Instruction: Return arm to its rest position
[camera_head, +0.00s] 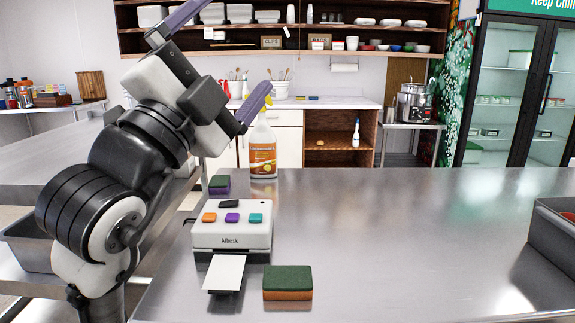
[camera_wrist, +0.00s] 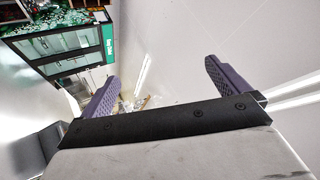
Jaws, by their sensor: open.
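My arm is raised and folded at the left of the head view, above the left end of the steel counter (camera_head: 400,235). My gripper (camera_head: 215,60) is open, with its two purple fingers spread wide apart. In the wrist view my gripper (camera_wrist: 163,88) shows both fingers with nothing between them. The wrist camera looks toward the wall and ceiling, with the room tilted. One finger overlaps the top of the spray bottle in the head view; I cannot tell how far apart they are in depth.
On the counter are a spray bottle (camera_head: 263,152), a white label printer (camera_head: 232,228), a green-and-orange sponge (camera_head: 287,282) and a second sponge (camera_head: 219,185). A metal bin (camera_head: 553,240) stands at the right edge. The counter's middle is clear. A glass-door fridge (camera_head: 515,90) stands behind.

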